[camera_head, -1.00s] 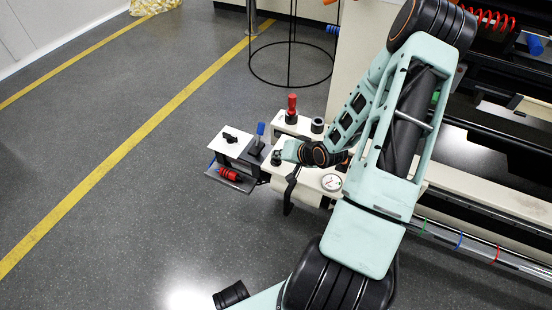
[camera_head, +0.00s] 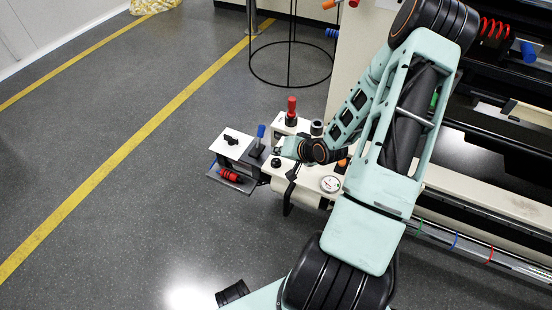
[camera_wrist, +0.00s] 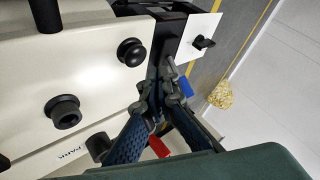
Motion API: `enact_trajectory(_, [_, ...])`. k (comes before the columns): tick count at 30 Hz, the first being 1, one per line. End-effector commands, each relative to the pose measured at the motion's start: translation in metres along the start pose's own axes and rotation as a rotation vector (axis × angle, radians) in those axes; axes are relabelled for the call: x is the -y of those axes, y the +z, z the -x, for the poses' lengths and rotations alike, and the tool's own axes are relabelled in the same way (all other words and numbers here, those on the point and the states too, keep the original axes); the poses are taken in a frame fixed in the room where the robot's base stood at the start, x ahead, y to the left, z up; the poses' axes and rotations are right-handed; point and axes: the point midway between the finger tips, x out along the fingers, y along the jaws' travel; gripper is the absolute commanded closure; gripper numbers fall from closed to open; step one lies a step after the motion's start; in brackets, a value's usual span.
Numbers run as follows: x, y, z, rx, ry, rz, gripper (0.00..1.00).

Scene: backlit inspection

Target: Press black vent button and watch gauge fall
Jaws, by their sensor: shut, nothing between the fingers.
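The black button (camera_head: 276,163) is on the cream panel, left of the round white gauge (camera_head: 330,184). In the wrist view a round black button (camera_wrist: 131,52) stands clear of the fingers on the panel. My gripper (camera_head: 280,150) is just above and beside the button in the head view, apparently clear of it. In the wrist view my gripper (camera_wrist: 168,72) is shut and empty, with its fingertips beside the panel edge. The gauge is outside the wrist view, and its needle is too small to read surely in the head view.
A red knob (camera_head: 291,108) and a black knob (camera_head: 317,128) stand farther back on the panel. A blue-topped lever (camera_head: 260,133) is close left of my gripper. A grey tray (camera_head: 240,184) holds a red part. Open floor lies left.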

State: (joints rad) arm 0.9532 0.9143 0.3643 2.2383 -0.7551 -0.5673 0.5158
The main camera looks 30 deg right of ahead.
Motion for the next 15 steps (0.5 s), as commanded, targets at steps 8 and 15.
enact_trajectory(8, [0.017, -0.017, 0.024, 0.000, 0.000, 0.000, 1.00])
enact_trajectory(15, [0.018, -0.018, 0.025, 0.000, 0.000, 0.000, 1.00])
